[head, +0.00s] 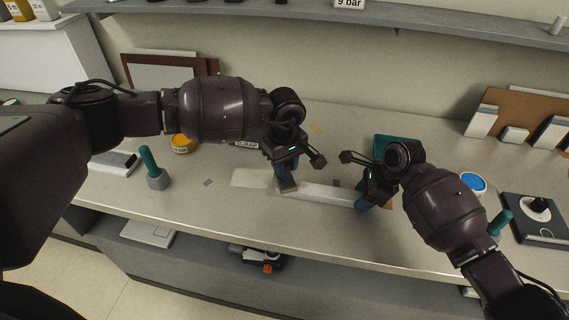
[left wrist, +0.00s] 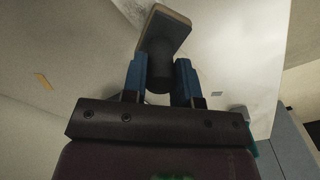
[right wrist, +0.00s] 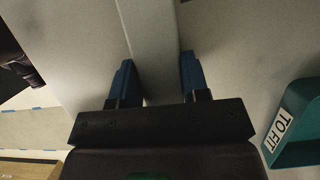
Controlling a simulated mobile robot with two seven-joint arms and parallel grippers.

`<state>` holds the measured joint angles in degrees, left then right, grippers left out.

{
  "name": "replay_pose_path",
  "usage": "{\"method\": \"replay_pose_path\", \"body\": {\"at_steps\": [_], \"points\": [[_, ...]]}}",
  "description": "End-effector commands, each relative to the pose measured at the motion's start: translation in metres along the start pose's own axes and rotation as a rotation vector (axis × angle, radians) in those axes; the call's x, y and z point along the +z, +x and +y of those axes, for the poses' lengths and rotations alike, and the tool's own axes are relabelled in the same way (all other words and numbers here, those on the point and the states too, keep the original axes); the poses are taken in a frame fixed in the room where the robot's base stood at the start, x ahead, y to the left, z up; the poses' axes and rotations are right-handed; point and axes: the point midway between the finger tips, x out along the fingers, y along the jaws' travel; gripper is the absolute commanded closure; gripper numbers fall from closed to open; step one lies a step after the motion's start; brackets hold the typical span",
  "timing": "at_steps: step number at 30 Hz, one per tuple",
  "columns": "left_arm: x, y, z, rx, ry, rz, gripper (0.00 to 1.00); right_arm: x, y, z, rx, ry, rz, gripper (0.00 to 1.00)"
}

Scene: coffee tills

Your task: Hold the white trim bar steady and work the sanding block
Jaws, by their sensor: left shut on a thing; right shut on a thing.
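The white trim bar (head: 325,195) lies along the counter in front of me. My right gripper (head: 365,201) is shut on its right end; in the right wrist view the bar (right wrist: 151,45) runs between the two blue fingers (right wrist: 156,85). The sanding block (head: 286,188) is at the bar's left part in the head view. My left gripper (head: 286,174) is shut on its dark handle. In the left wrist view the block (left wrist: 167,30) shows beyond the blue fingers (left wrist: 161,80). Whether its underside touches the bar is hidden.
A teal bin (head: 396,142) labelled TO FIT in the right wrist view (right wrist: 300,125) stands behind my right gripper. A SCRAP label (head: 246,143) and yellow tub (head: 182,144) are behind left. A teal-handled tool (head: 152,165) stands left; a blue-topped tub (head: 472,184) is right.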

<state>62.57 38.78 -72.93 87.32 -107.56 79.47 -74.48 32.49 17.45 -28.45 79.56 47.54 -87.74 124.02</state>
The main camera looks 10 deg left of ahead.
Motion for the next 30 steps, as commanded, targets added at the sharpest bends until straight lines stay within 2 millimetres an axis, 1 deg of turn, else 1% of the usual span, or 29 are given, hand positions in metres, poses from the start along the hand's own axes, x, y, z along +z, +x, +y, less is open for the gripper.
{"method": "replay_pose_path", "body": {"at_steps": [9, 12, 23, 30], "points": [[0.012, 0.001, 0.013, 0.001, 0.001, 0.000, 0.92, 0.000, 0.000, 0.000, 0.000, 0.000, 0.000, 0.96], [0.013, 0.002, 0.014, 0.001, 0.000, 0.001, 0.92, 0.000, 0.000, 0.000, 0.000, 0.000, 0.000, 0.96], [0.011, 0.002, 0.012, 0.000, 0.000, 0.001, 0.92, 0.000, 0.000, 0.000, 0.000, 0.000, 0.000, 0.96], [0.001, 0.004, 0.002, -0.002, -0.002, 0.001, 0.92, 0.000, 0.000, 0.000, 0.000, 0.000, 0.000, 0.96]]}}
